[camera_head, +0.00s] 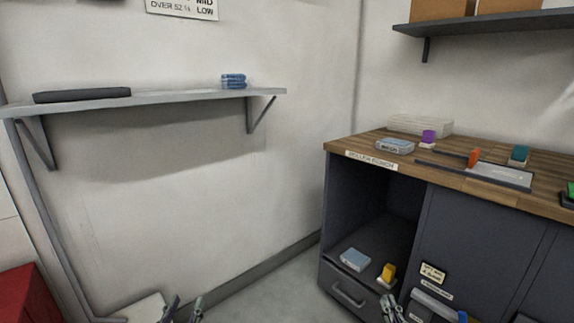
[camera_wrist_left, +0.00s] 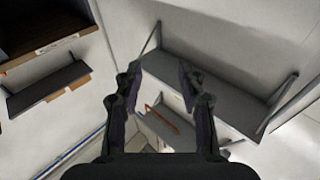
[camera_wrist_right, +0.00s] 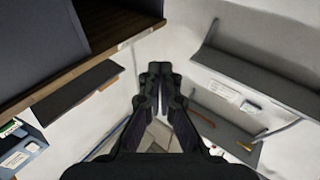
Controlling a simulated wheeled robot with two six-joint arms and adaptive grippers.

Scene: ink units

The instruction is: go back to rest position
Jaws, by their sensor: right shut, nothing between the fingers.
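My left gripper (camera_head: 182,309) is at the bottom edge of the head view, left of centre, over the floor by the wall. In the left wrist view its fingers (camera_wrist_left: 160,85) stand apart with nothing between them. My right gripper (camera_head: 391,308) is at the bottom edge of the head view, in front of the dark cabinet. In the right wrist view its fingertips (camera_wrist_right: 159,70) are together and hold nothing. Both grippers are apart from the furniture, as far as I can see.
A wood-topped cabinet (camera_head: 350,152) stands at right, with an orange stamp-like item (camera_head: 473,158) and other small items on top. Its open bay holds a blue-grey box (camera_head: 355,258) and a yellow item (camera_head: 388,272). A wall shelf (camera_head: 180,97) is at left, a red object (camera_head: 28,295) below.

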